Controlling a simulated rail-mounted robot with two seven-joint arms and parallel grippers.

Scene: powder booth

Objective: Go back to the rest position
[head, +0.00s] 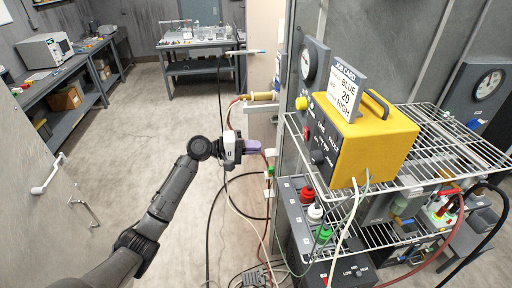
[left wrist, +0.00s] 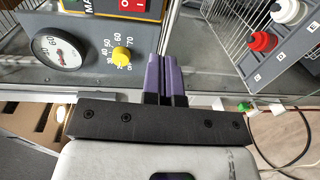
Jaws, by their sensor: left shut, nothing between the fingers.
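My left gripper (head: 252,147) is at the middle of the head view, at the end of my dark left arm. Its purple fingers point right, toward the grey booth panel and wire shelf. In the left wrist view its two purple fingers (left wrist: 164,76) are together, with nothing between them. They appear near a yellow knob and a dial gauge, but I cannot tell the exact gap. My right gripper is in neither view.
A wire shelf (head: 455,148) holds a yellow control box (head: 375,138) with a job card. White, red and green bottles stand below it. Hoses and cables hang by the booth. A workbench (head: 197,48) stands at the back; the floor (head: 135,110) left of my arm is clear.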

